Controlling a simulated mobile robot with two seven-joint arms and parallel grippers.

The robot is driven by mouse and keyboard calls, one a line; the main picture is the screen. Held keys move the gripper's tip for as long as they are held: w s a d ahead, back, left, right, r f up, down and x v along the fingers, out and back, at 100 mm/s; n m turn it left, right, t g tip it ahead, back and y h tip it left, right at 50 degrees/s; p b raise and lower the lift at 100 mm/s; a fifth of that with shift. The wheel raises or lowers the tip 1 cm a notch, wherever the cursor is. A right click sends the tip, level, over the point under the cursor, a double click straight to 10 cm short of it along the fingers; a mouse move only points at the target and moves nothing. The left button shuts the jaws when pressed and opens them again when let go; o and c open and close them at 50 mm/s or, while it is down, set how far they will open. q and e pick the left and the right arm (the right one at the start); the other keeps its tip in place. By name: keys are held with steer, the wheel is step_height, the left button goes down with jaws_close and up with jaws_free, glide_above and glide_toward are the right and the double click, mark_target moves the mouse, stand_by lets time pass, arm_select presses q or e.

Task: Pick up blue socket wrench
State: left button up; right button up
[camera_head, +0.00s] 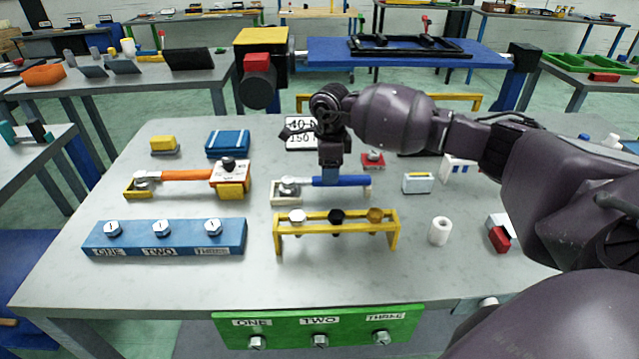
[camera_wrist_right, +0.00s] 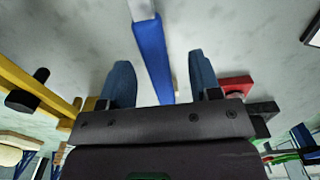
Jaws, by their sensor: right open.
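The blue socket wrench (camera_head: 350,181) lies across the grey table with its silver head on a pale holder (camera_head: 287,198) at its left end. My right gripper (camera_head: 329,177) points down over the middle of the blue handle. In the right wrist view, its two blue fingers (camera_wrist_right: 161,78) are spread apart, one on each side of the blue handle (camera_wrist_right: 152,55), with visible gaps. Whether the fingertips are level with the handle is hard to tell. My left gripper is not in view.
An orange wrench (camera_head: 187,175) lies to the left. A yellow rack (camera_head: 290,230) with several sockets stands in front. A blue block (camera_head: 180,245) labelled ONE, TWO, THREE is at front left. A white cylinder (camera_head: 439,231) stands at right.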

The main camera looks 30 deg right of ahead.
steer(key=shift+a+f, duration=0.25)
steer(key=shift+f, duration=1.05)
steer(key=shift+a+f, duration=0.25)
steer(key=shift+f, duration=1)
jaws_close()
